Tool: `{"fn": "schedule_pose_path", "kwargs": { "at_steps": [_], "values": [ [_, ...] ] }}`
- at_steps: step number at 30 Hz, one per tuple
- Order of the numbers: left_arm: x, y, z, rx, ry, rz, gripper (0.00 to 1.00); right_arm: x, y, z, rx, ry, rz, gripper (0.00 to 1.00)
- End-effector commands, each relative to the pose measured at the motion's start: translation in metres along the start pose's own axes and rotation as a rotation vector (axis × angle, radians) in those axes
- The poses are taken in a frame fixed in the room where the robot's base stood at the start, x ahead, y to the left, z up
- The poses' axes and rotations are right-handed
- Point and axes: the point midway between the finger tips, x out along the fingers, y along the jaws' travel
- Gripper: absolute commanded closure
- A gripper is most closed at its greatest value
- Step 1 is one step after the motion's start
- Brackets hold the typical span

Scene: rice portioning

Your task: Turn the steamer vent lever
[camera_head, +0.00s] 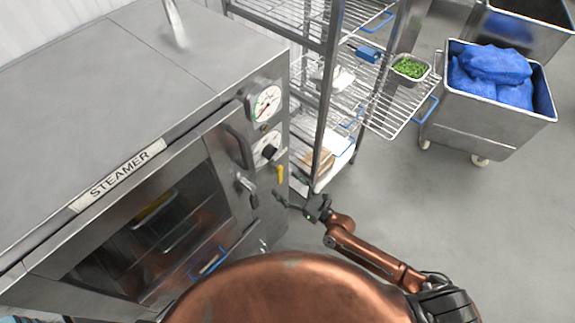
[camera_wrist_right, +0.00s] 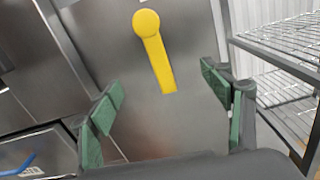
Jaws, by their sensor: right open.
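The steamer (camera_head: 120,60) is a large steel cabinet at the left in the head view, with a glass door. The yellow vent lever (camera_head: 280,173) is on its front panel, below the dials. In the right wrist view the lever (camera_wrist_right: 152,52) shows large, with its round hub at the top and its arm slanting down to the right. My right gripper (camera_head: 298,200) is in front of the panel, a little below and right of the lever. In the wrist view its green-padded fingers (camera_wrist_right: 170,105) are spread wide and empty, with the lever beyond and between them. My left gripper is out of view.
A wire rack (camera_head: 385,105) stands right of the steamer, with a pulled-out shelf holding a pan of green food (camera_head: 410,69). A steel bin (camera_head: 490,122) with blue bags stands further right. The floor (camera_head: 460,220) between is clear.

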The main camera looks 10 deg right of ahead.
Motion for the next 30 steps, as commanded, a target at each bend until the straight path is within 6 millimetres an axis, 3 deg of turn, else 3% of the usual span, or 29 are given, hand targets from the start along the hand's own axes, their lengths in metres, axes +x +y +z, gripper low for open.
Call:
{"fn": "schedule_pose_path", "kwargs": {
  "at_steps": [13, 30],
  "values": [
    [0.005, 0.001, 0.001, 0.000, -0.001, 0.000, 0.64, -0.041, 0.000, -0.001, 0.001, 0.001, 0.000, 0.28],
    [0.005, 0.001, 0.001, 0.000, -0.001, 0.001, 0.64, -0.044, 0.000, 0.000, 0.001, 0.000, -0.001, 0.28]
  ]
}}
